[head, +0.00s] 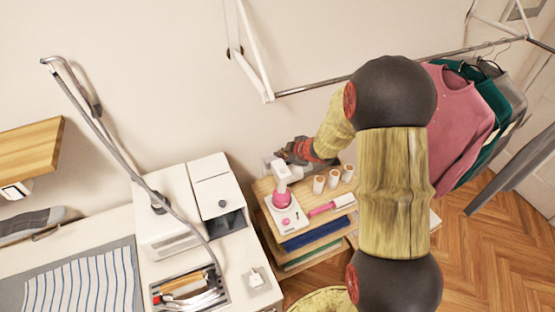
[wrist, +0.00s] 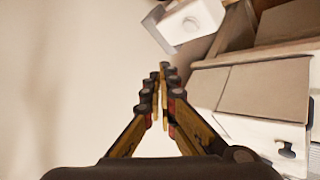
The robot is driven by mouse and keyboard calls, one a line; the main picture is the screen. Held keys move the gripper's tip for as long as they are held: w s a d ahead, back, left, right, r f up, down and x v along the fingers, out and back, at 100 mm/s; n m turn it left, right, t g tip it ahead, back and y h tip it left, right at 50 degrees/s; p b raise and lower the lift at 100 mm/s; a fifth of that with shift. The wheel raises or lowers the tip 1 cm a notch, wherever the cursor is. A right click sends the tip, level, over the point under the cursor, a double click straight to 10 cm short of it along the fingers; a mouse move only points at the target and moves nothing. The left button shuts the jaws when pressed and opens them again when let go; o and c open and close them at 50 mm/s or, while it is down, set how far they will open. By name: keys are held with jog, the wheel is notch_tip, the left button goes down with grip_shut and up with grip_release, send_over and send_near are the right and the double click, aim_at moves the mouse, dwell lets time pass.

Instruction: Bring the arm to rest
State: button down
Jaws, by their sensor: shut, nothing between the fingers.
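My gripper (head: 291,153) shows in the head view at the far end of my arm, close to the wall and just above the back of a small wooden shelf unit (head: 262,188). The wrist view shows its fingers (wrist: 161,72) drawn together at the tips, with nothing held between them. My arm's upper links cross the right middle of the head view and hide part of the shelf unit.
A white and pink device (head: 283,200), several spools (head: 333,178) and a pink-handled tool (head: 321,209) lie on the shelf top near my gripper. A white machine (head: 170,215) stands left. A clothes rail (head: 310,87) with a pink garment (head: 460,120) hangs right.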

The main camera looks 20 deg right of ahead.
jog(key=s+d+f+m+g+h, duration=0.3)
jog(key=s+d+f, duration=0.1)
jog(key=s+d, duration=0.2)
jog(key=s+d+r+m+g+h+b, duration=0.25)
jog(key=s+r+m, duration=0.2)
jog(key=s, duration=0.55)
jog(key=s+a+r+m+y+b, duration=0.1)
jog(key=s+a+r+b, duration=0.2)
jog(key=s+a, duration=0.3)
jog(key=s+a+r+m+t+y+b, duration=0.1)
jog(key=s+a+r+b, duration=0.2)
jog(key=s+a, duration=0.3)
jog(key=s+a+r+m+t+y+b, duration=0.1)
jog(key=s+a+r+b, duration=0.3)
jog(key=a, duration=0.6)
jog(key=s+r, duration=0.1)
jog(key=s, duration=0.1)
jog(key=shift+s+r+m+y, duration=0.15)
jog(key=shift+s+m+y, duration=0.2)
